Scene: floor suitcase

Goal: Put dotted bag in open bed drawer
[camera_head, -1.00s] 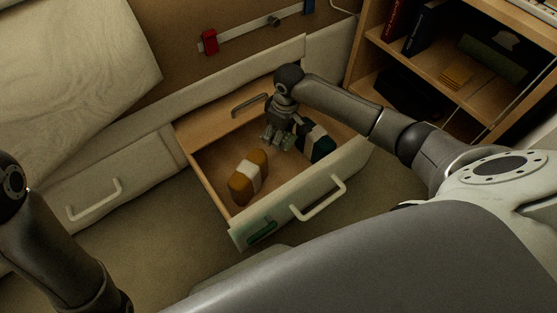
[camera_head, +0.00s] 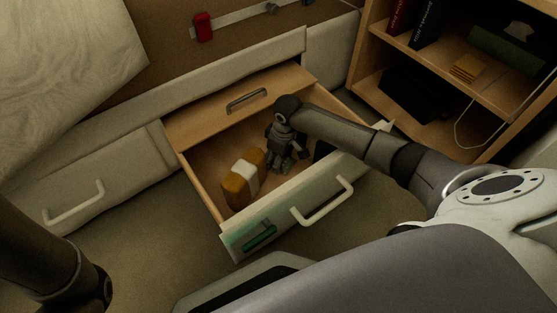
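The open bed drawer (camera_head: 209,198) is pulled out, wooden inside with a pale front. In it lie an orange-brown bundle with a white band (camera_head: 237,184) and, to the right, a dark item (camera_head: 322,149) mostly hidden by my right arm. I cannot make out dots on either, and no dotted bag is clearly visible. My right gripper (camera_head: 286,166) points down into the drawer between these two items. Its fingers look spread, with nothing seen between them. My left arm shows at the lower left, but its gripper is out of view.
A closed drawer with a white handle (camera_head: 74,207) is to the left. A wooden shelf unit (camera_head: 440,67) with books and a black item (camera_head: 409,92) stands at the right. A green handle-like piece (camera_head: 260,238) is at the open drawer's front.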

